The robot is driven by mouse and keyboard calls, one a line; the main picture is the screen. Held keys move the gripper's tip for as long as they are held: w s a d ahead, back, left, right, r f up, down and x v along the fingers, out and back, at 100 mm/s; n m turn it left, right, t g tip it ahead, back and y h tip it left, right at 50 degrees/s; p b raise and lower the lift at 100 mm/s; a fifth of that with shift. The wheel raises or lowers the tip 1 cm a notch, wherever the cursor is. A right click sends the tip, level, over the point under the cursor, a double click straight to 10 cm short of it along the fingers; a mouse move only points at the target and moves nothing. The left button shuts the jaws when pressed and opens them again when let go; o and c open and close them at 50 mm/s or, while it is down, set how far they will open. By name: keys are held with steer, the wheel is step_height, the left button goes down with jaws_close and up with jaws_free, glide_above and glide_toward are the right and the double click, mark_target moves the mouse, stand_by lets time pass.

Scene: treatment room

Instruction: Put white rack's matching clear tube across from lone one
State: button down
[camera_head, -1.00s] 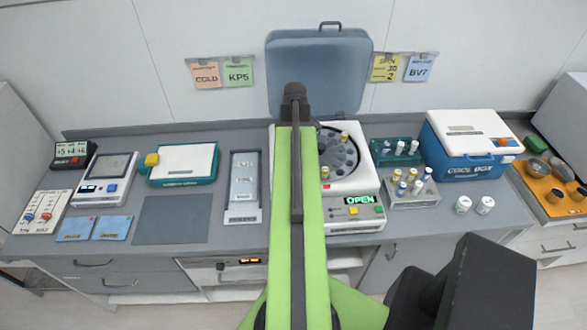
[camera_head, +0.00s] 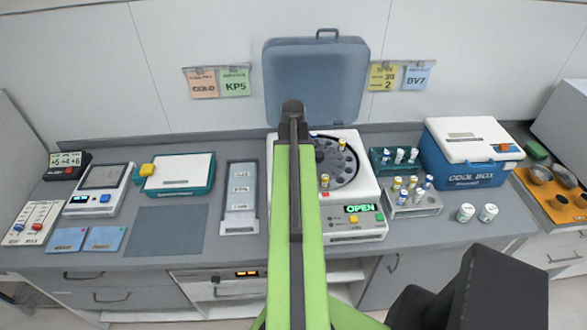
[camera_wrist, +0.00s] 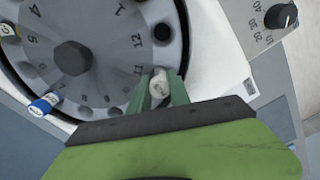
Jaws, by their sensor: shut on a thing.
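My gripper (camera_wrist: 160,92) is shut on a white-capped tube (camera_wrist: 159,84) at the rotor's edge, near the number 11. I cannot tell whether the tube is seated in a hole. The grey numbered rotor (camera_wrist: 105,20) also holds a blue-capped tube (camera_wrist: 43,104) and a yellow-capped tube (camera_wrist: 8,30). In the head view, the centrifuge (camera_head: 366,190) is open, its display reads OPEN, and my green arm hides its left part and the gripper. The white rack (camera_head: 427,207) stands right of it with several yellow-, blue- and white-capped tubes.
A teal rack (camera_head: 376,162) with white-capped tubes stands behind the white rack. A blue cool box (camera_head: 470,165) and two white jars (camera_head: 466,212) are at right. The centrifuge's raised lid (camera_head: 317,80) stands behind. A grey mat (camera_head: 165,230) lies bare at left.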

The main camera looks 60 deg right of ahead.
steer(key=shift+s+a+f, duration=0.15)
steer(key=shift+a+f, duration=0.1)
steer(key=shift+f, duration=0.1)
steer(key=c, duration=1.2)
jaws_free()
steer(key=shift+r+p, duration=0.4)
steer(key=shift+p, duration=0.05)
step_height(320, 180, up, 12)
steer(key=p, duration=1.2)
steer(key=shift+w+d, duration=0.3)
steer(key=shift+d, duration=0.05)
steer(key=shift+w, duration=0.1)
